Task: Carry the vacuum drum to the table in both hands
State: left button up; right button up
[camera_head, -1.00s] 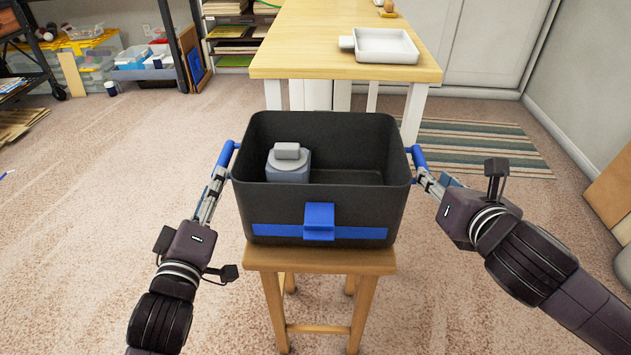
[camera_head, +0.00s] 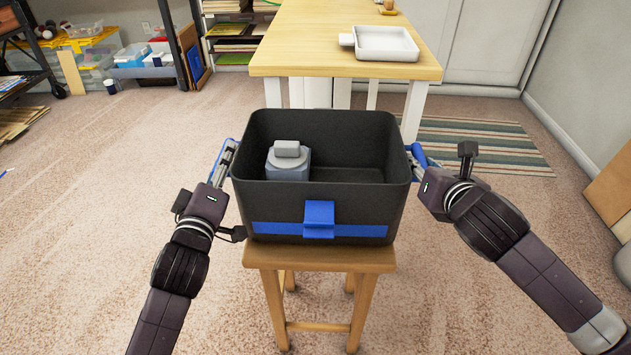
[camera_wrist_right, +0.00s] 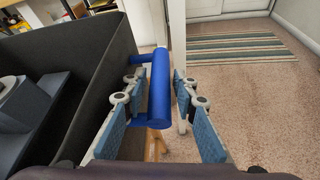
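The vacuum drum is a black open box (camera_head: 318,208) with a blue latch on its front and a grey motor-like block (camera_head: 288,162) inside. It stands upright on a small wooden stool (camera_head: 320,258). My right gripper (camera_head: 416,158) is at the drum's right blue handle. In the right wrist view, its pads stand apart on either side of the handle (camera_wrist_right: 160,90), with a gap showing. My left gripper (camera_head: 225,160) is at the left blue handle, which it mostly hides; whether its fingers are closed cannot be seen. The wooden table (camera_head: 310,45) stands behind the drum.
A white tray (camera_head: 386,45) lies on the table's right part; the table's left and middle are bare. A striped rug (camera_head: 480,145) lies at the right. Shelves and storage bins (camera_head: 85,55) stand at the back left. Carpet is clear on both sides of the stool.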

pick_arm(q)
jog(key=c, duration=0.7)
pick_arm(e)
jog(key=c, duration=0.7)
pick_arm(q)
grip_shut()
pick_arm(e)
grip_shut()
